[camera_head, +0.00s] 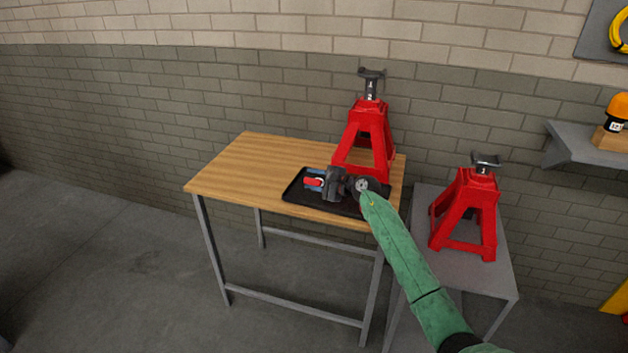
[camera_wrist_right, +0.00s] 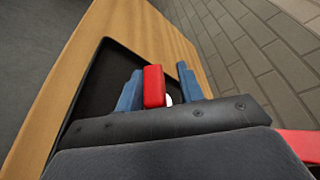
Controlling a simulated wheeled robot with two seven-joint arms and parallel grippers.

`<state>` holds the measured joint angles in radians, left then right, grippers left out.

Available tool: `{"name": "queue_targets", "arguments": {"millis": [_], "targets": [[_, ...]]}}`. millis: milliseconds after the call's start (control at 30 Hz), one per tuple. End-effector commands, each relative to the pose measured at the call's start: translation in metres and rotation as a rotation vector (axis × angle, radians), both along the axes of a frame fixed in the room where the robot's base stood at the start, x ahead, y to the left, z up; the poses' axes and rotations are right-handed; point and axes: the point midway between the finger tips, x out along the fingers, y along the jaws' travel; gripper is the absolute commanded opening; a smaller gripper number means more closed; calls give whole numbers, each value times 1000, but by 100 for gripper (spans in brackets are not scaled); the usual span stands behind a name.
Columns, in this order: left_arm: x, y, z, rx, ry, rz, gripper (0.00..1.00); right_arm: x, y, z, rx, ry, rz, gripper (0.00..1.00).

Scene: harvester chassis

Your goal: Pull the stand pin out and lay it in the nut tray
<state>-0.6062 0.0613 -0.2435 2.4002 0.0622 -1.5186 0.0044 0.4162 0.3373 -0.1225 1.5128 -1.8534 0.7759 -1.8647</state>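The black nut tray (camera_head: 293,190) lies on the wooden table in front of a red jack stand (camera_head: 369,125). My right gripper (camera_head: 313,184) is over the tray, its blue fingers pointing left. In the right wrist view the fingers (camera_wrist_right: 158,90) stand apart, with a red block-like piece (camera_wrist_right: 153,86), probably the stand pin's grip, between them. A gap shows between this piece and the right-hand finger. A small white bit shows beside it. The rest of the pin is hidden, and I cannot tell whether it touches the tray floor. My left gripper is not in view.
A second red jack stand (camera_head: 466,213) stands on a lower grey table (camera_head: 503,265) at the right. The left part of the wooden table (camera_head: 240,165) is clear. A brick wall is behind. A wall shelf (camera_head: 570,150) with an orange-topped item is at the far right.

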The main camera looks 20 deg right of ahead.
Motion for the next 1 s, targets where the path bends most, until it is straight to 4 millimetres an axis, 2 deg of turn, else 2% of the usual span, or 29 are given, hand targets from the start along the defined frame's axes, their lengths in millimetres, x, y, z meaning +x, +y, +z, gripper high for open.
{"name": "queue_targets", "arguments": {"millis": [433, 733, 1000], "targets": [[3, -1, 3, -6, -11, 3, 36, -4, -4, 0, -1, 0, -1, 47], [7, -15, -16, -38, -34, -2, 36, -32, -28, 5, -4, -1, -1, 47], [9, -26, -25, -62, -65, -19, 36, -54, -46, 12, -2, 0, 0, 47]]}}
